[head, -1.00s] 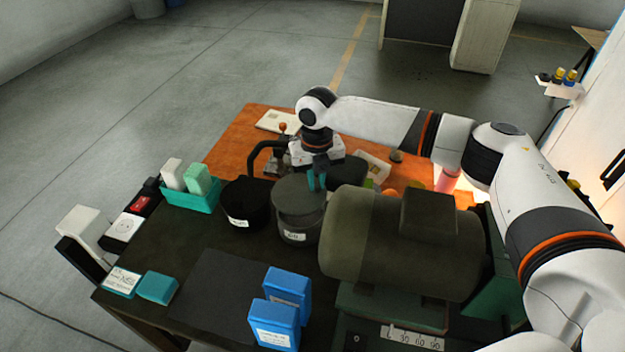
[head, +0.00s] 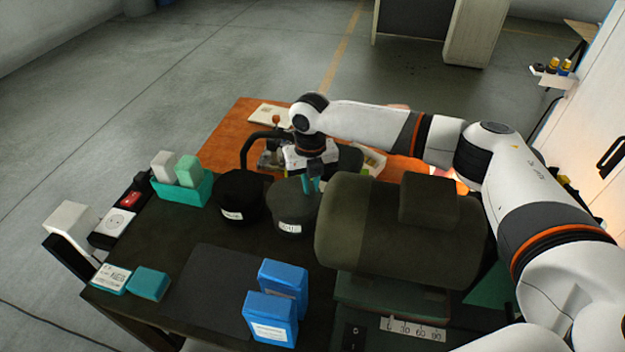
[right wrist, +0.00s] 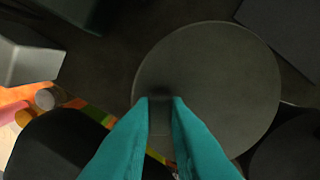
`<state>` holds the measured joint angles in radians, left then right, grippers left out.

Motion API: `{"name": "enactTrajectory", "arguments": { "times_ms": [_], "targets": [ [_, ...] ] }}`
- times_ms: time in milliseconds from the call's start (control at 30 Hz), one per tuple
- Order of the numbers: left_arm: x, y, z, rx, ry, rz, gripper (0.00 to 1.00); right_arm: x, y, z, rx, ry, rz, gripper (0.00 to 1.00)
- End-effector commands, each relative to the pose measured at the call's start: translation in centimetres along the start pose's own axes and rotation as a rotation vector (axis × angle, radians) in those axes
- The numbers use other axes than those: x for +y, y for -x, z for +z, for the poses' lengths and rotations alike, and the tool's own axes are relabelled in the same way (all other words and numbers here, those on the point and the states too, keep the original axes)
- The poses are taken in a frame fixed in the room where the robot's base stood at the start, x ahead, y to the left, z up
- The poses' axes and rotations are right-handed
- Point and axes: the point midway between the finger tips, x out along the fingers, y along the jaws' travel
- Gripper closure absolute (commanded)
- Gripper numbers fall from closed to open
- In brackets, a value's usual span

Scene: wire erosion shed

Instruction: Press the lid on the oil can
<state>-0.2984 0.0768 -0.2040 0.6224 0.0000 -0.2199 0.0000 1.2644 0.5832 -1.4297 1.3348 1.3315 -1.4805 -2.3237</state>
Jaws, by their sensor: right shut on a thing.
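The oil can (head: 290,229) is a dark round can with a white label, standing on the dark bench beside a second dark can. Its lid (head: 286,190) is a dark disc lying on top, seemingly flush with the rim. My right gripper (head: 313,186) comes down from above onto the lid. The grip is mostly hidden between the fingertips. My left gripper is not in view.
A second dark can (head: 238,192) with a curved black handle behind it stands just left. A big green motor-like cylinder (head: 350,235) is close on the right. Blue boxes (head: 270,320), a dark mat (head: 215,285) and a teal bin (head: 185,190) occupy the bench.

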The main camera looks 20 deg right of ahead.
Motion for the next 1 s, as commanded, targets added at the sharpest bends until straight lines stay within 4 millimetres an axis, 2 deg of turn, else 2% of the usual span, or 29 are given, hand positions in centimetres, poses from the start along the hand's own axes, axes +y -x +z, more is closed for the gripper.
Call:
{"name": "enactTrajectory", "arguments": {
  "times_ms": [200,600,1000],
  "targets": [
    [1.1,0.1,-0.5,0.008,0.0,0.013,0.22,0.1,0.0,0.0,0.0,-0.001,0.0,1.0],
    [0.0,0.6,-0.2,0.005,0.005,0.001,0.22,0.6,-0.1,-0.2,0.0,-0.001,0.0,1.0],
    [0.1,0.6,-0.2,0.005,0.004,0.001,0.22,0.6,-0.1,-0.2,0.0,-0.001,0.0,1.0]
  ]
}}
